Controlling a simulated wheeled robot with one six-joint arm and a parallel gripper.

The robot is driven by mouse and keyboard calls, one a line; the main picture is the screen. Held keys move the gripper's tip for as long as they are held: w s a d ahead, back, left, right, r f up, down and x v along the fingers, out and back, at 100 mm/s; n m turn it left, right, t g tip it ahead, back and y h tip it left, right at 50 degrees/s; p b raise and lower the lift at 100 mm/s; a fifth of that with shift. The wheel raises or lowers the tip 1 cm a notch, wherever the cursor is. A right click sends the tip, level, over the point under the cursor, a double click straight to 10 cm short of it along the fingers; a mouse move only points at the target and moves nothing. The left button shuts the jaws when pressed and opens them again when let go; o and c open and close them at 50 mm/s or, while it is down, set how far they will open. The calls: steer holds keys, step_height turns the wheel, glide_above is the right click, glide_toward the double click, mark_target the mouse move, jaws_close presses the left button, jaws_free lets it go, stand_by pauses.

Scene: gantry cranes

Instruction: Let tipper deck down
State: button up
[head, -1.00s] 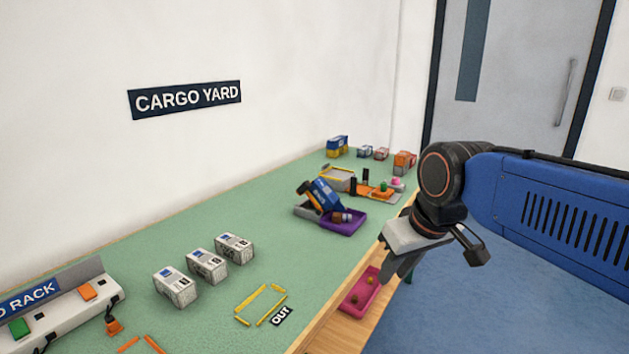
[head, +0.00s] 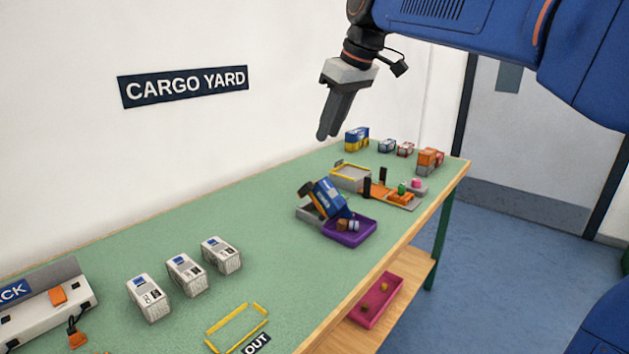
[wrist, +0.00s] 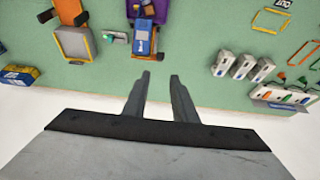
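The tipper (head: 322,199) stands on the green table with its blue deck tilted steeply up. Its lower end meets a purple tray (head: 349,233), which holds a few small brown and grey-blue pieces. In the wrist view the blue deck (wrist: 144,38) is near the top centre, beyond my fingers, with the purple tray edge above it. My gripper (head: 328,134) hangs above the table's wall side, higher than the tipper and touching nothing. In the wrist view my gripper (wrist: 160,78) has its two fingers apart with nothing between them.
Several white boxes (head: 185,275) and a yellow outline (head: 237,327) lie front left, near a rack (head: 50,310). A grey bin (head: 350,178) and orange station (head: 388,194) stand behind the tipper. A pink tray (head: 378,300) is on the lower shelf.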

mark_target(309, 182)
steer(key=x, duration=1.7)
steer(key=shift+f, duration=0.15)
jaws_close()
